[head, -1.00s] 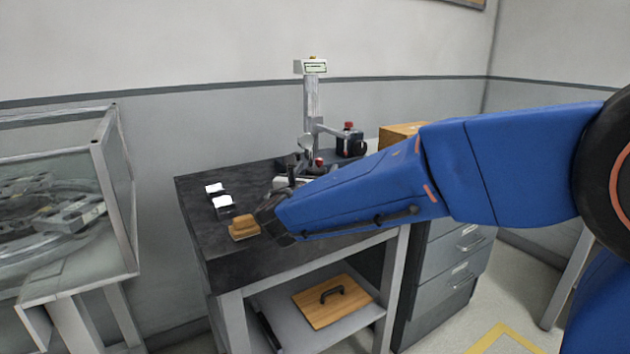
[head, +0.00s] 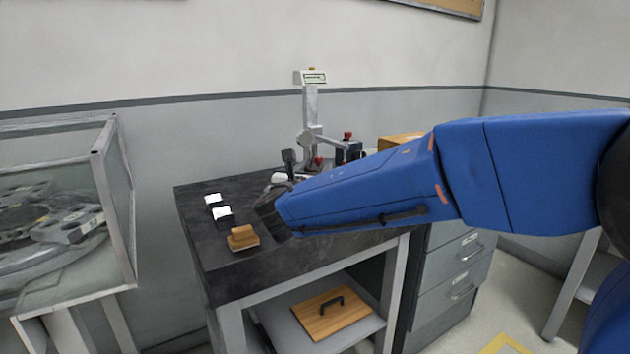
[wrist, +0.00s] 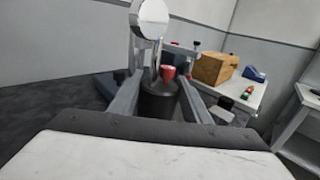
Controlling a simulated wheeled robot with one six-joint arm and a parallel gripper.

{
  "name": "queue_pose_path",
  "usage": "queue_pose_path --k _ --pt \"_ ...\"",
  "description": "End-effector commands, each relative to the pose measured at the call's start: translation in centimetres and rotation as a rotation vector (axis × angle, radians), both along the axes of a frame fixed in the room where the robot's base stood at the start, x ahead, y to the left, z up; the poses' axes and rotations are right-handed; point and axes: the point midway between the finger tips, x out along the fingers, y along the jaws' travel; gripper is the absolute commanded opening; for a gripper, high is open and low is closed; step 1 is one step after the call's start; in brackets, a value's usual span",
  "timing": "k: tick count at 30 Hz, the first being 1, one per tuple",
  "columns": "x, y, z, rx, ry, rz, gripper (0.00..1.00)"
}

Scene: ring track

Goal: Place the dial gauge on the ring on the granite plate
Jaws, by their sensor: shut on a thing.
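The dial gauge (wrist: 150,18) shows in the wrist view as a pale round disc on a thin stem. My gripper (wrist: 160,77) is shut on it, with a finger on each side; the exact contact is partly hidden. A dark cylinder (wrist: 158,100) and a red knob (wrist: 168,73) show between the fingers. In the head view my gripper is over the dark granite plate (head: 205,250), mostly hidden behind my blue arm. I cannot make out the ring for certain.
A stand with a display (head: 312,77) rises at the back of the plate. Two white-topped blocks (head: 222,215) and a wooden block (head: 243,238) stand at the left. A wooden box (wrist: 213,68) is at the right. A glass case (head: 60,210) stands far left.

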Motion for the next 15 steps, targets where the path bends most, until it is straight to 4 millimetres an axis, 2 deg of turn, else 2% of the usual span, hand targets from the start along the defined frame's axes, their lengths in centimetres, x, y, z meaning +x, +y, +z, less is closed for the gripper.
queue_pose_path --k 1,7,15 --pt "0.0 0.0 1.2 0.004 -0.004 -0.001 0.01" --pt "0.0 0.0 4.5 0.003 -0.004 0.0 0.01" --pt "0.0 0.0 6.7 0.002 -0.002 -0.001 0.01"
